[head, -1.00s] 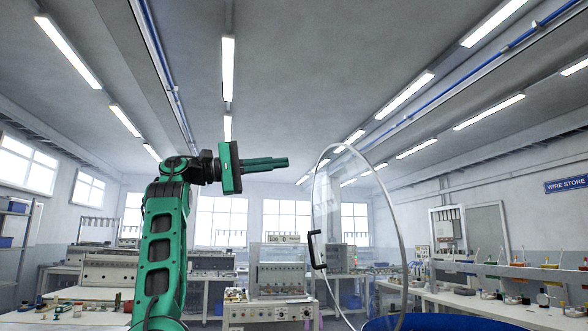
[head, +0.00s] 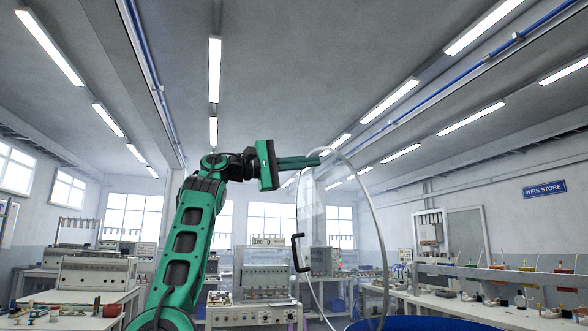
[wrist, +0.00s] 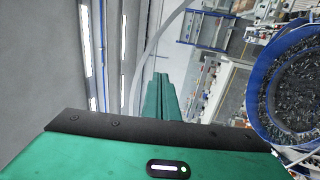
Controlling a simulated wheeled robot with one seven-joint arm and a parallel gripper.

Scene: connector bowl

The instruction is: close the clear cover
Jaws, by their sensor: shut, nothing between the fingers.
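The clear cover (head: 312,196) stands raised and tilted up above the blue bowl (head: 405,323). It is a transparent round disc with a pale rim and a black handle (head: 297,252) on its left side. My gripper (head: 318,161) is shut and empty, with its green fingertips at the upper left part of the cover's rim. I cannot tell whether they touch it. In the wrist view the fingers (wrist: 160,85) lie just beside the curved pale rim (wrist: 147,60). The bowl, full of small dark pieces, shows at the right there (wrist: 262,98).
A bench with bins and bottles (head: 480,290) runs along the right. Benches with electrical equipment (head: 95,272) stand at the left and back. The air above the bowl, right of the cover, looks clear.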

